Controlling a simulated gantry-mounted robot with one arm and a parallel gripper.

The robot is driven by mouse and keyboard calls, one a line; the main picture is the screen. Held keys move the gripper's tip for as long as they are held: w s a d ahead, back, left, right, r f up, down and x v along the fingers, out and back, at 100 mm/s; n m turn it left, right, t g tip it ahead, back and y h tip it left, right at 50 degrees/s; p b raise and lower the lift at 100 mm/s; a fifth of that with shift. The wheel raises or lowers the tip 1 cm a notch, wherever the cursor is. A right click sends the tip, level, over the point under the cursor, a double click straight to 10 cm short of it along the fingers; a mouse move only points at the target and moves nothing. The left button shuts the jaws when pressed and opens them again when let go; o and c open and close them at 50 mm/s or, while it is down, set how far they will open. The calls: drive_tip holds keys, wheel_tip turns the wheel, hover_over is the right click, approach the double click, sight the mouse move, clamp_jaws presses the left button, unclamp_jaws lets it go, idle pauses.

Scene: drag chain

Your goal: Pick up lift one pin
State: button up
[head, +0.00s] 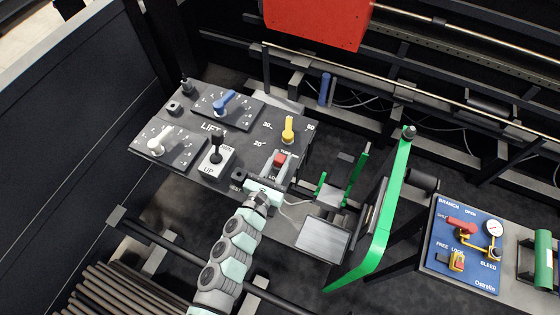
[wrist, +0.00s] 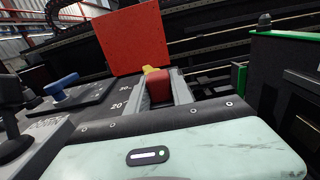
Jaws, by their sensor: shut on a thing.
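My gripper (head: 271,172) is at the front right part of the dark panel lettered LIFT (head: 250,118). Its two grey fingers (wrist: 161,100) are shut on a small red piece (wrist: 157,84), which also shows in the head view (head: 279,160). The red piece stands between the fingertips. Its lower end is hidden, so I cannot tell whether it sits in the panel or is clear of it. No other thing in view is plainly a pin.
The panel carries a yellow knob (head: 288,130) just behind my gripper, a blue knob (head: 224,103), a white knob (head: 157,146) and a black lever (head: 216,148). A green-edged upright plate (head: 383,225) stands to the right. A blue valve panel (head: 464,245) lies further right.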

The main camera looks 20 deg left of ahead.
clamp_jaws()
drive_tip(key=shift+r, duration=0.15)
wheel_tip(320, 180, up, 11)
drive_tip(key=shift+f, duration=0.15)
wheel_tip(320, 180, up, 8)
drive_tip(key=p, duration=0.5)
hover_over(280, 158)
drive_tip(key=shift+r+p, duration=0.5)
drive_tip(key=shift+p, duration=0.15)
drive_tip(key=shift+o, duration=0.9)
unclamp_jaws()
clamp_jaws()
